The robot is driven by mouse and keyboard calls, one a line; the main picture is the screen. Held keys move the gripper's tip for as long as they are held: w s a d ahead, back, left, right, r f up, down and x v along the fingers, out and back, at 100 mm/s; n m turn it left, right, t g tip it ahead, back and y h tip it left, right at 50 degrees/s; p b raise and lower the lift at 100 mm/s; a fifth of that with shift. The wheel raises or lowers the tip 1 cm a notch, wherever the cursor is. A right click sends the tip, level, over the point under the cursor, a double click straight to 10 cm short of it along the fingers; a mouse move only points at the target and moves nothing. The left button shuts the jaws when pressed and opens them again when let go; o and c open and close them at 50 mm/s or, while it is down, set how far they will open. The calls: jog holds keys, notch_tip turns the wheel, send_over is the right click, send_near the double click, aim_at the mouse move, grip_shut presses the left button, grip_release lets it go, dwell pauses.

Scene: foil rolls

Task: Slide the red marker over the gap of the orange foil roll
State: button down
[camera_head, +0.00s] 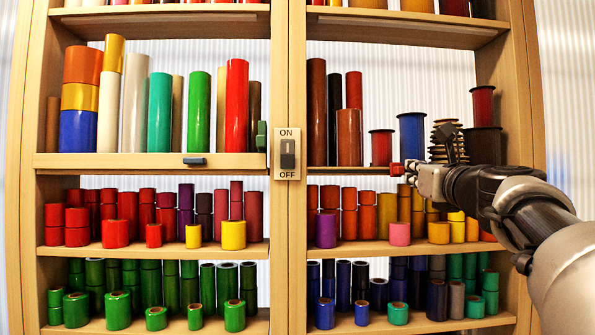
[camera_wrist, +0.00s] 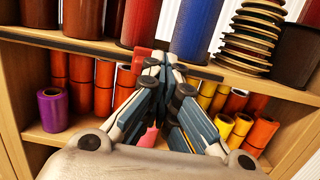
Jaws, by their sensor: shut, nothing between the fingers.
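The red marker (camera_head: 397,169) is a small red block on the front edge of the upper right shelf. In the wrist view it shows as a red block (camera_wrist: 141,58) just left of the fingertips. My gripper (camera_head: 407,170) is shut and empty at the marker's right side; its fingertips (camera_wrist: 160,62) look to be touching or very close to it. Orange foil rolls (camera_head: 367,222) stand on the shelf below, left of the gripper; they also show in the wrist view (camera_wrist: 104,85). I cannot tell which spot is the orange roll's gap.
A dark rail (camera_wrist: 85,44) runs along the shelf edge. Red and blue spools (camera_head: 412,137) and a stack of discs (camera_head: 447,142) stand behind the gripper. An ON/OFF switch (camera_head: 287,154) is on the middle post. A purple roll (camera_head: 326,231) and pink roll (camera_head: 400,234) stand below.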

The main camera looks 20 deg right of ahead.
jog(key=shift+w+a, duration=0.25)
jog(key=shift+a, duration=0.5)
jog(key=shift+w+a, duration=0.25)
jog(key=shift+a, duration=0.5)
jog(key=shift+w+a, duration=0.25)
jog(key=shift+a, duration=0.6)
jog(key=shift+w+a, duration=0.15)
jog(key=shift+a, duration=0.3)
jog(key=shift+d, duration=0.15)
